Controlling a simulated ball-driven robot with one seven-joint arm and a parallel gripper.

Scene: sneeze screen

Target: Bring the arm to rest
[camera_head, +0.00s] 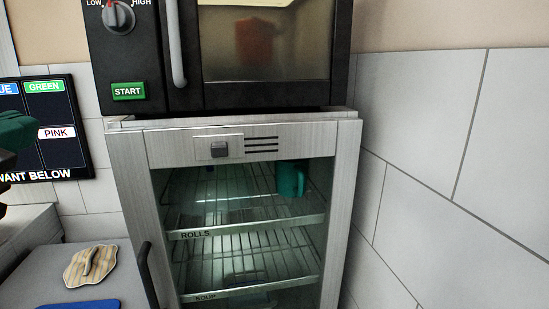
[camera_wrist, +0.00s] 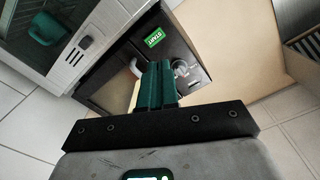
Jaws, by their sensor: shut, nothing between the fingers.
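My gripper (camera_wrist: 158,84) shows its two teal fingers together in the wrist view, with nothing between them. In the head view, a teal part of my gripper (camera_head: 16,130) shows at the left edge, in front of the sign board, raised above the counter. It is apart from the oven and the cabinet. Most of my arm is out of view.
A black oven (camera_head: 147,60) with a green START button stands on a steel cabinet (camera_head: 340,200). A teal mug (camera_head: 290,180) is on its upper shelf, labelled ROLLS. A striped cloth (camera_head: 90,265) lies at lower left, near a dark handle (camera_head: 147,272). Tiled wall is right.

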